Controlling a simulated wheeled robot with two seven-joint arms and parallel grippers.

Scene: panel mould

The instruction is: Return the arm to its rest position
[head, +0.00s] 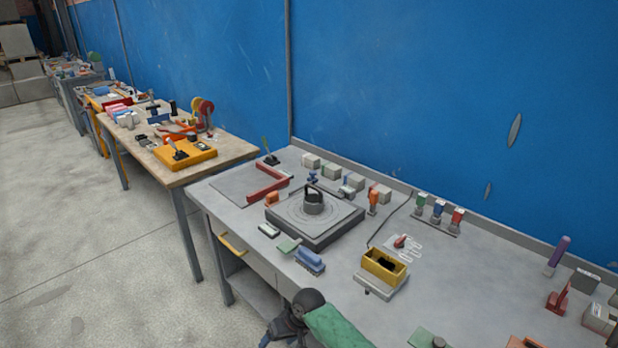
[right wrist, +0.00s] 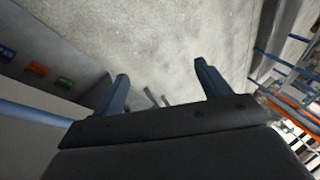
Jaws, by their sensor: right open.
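My right gripper (right wrist: 162,82) shows in the right wrist view, with its two fingers wide apart. Nothing is between them; beyond them is grey concrete floor. Part of one of my arms shows at the bottom of the head view, with a dark round joint over the near edge of the grey workbench (head: 335,262). Neither gripper can be made out in the head view. My left gripper is not seen.
The bench holds a square plate with a round black-handled piece (head: 314,202), a yellow box (head: 384,264), a blue brush (head: 310,259) and a red angle bar (head: 268,188). A wooden-topped table (head: 225,150) stands further left. Open floor (head: 80,230) lies left of the benches.

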